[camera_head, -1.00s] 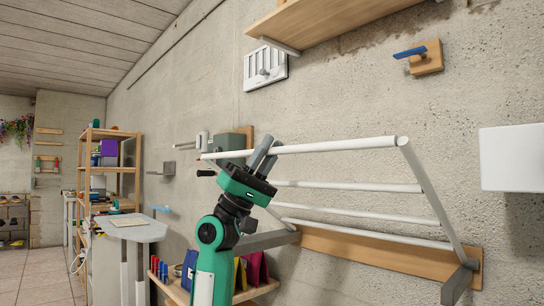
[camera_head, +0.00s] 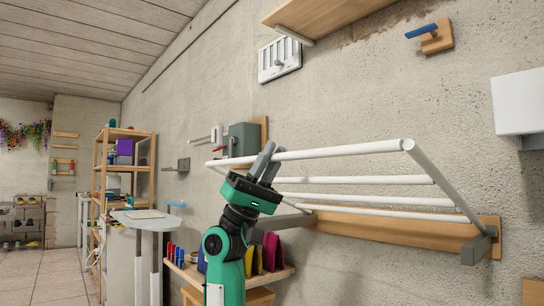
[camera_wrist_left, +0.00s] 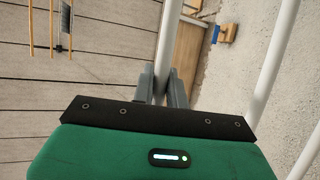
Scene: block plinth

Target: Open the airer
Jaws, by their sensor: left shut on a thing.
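The airer is a frame of white rails on a wooden wall board (camera_head: 400,236), with grey brackets at its ends. Its front rail (camera_head: 340,152) stands out from the wall and above the board, with the side arm (camera_head: 440,180) slanting down to the right bracket (camera_head: 478,247). My left gripper (camera_head: 267,156) is shut on the front rail, left of its middle. In the left wrist view the grey fingers (camera_wrist_left: 161,86) lie on both sides of the white front rail (camera_wrist_left: 168,40). My right gripper is out of view.
A shelf (camera_head: 330,14) and a white vent panel (camera_head: 279,60) are above on the wall. A white box (camera_head: 518,102) juts out at the right. A low wooden rack (camera_head: 190,272) with coloured items stands below the airer. Floor (camera_head: 30,275) is clear at far left.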

